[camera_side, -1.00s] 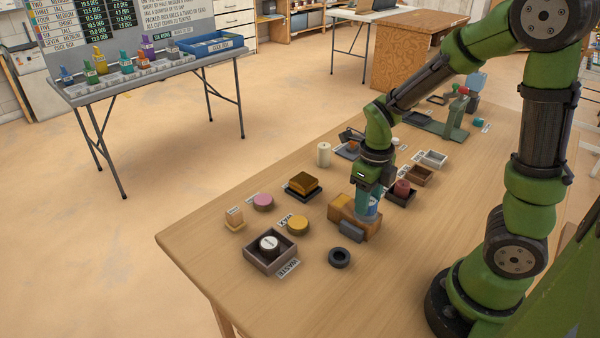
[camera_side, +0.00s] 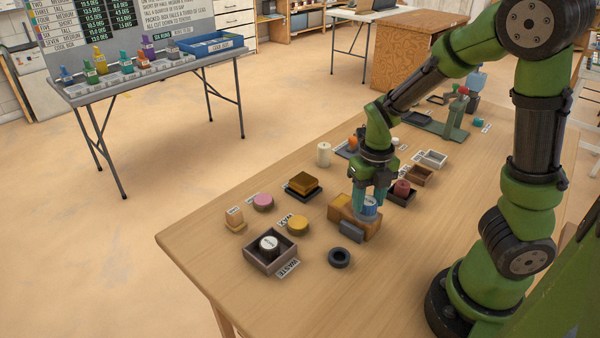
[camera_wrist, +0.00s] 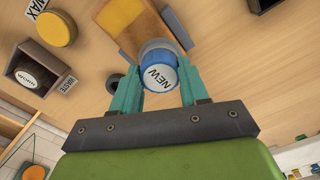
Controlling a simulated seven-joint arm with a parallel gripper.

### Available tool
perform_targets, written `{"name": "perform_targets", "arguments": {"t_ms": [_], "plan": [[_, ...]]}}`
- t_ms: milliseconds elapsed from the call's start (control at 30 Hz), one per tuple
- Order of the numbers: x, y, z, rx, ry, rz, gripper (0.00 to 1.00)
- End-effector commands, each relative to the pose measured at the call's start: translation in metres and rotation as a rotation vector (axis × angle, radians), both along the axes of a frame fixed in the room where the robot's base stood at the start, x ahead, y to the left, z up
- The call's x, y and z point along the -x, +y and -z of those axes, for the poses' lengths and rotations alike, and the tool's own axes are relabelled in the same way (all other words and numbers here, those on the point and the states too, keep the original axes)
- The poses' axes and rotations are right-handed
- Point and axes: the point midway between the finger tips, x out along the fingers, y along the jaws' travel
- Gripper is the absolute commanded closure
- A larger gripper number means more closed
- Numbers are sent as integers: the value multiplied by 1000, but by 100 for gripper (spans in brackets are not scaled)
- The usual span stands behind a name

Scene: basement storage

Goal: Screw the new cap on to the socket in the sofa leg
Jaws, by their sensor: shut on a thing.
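The new cap (camera_side: 369,206) is blue with a white top; in the wrist view the cap (camera_wrist: 159,76) reads "NEW". My gripper (camera_side: 367,203), with teal fingers, is shut on it from both sides; in the wrist view the gripper (camera_wrist: 157,90) has one finger on each side of the cap. The cap is at the sofa leg (camera_side: 352,216), a wooden piece with a yellowish part and a grey block.
A waste tray (camera_side: 257,259) holds a worn white-topped cap (camera_side: 269,244). A black ring (camera_side: 339,257) lies nearby. A yellow wax tin (camera_side: 298,225), a pink tin (camera_side: 263,202) and a cream candle (camera_side: 324,153) stand left of the leg.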

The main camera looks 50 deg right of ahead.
Motion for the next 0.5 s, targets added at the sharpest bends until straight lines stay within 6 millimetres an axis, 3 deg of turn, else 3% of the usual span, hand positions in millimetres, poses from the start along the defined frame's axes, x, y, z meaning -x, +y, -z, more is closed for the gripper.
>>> {"name": "perform_targets", "arguments": {"t_ms": [433,467,500], "plan": [[0,0,0,-1,-1,101,100],[0,0,0,-1,-1,101,53],[0,0,0,-1,-1,101,47]]}}
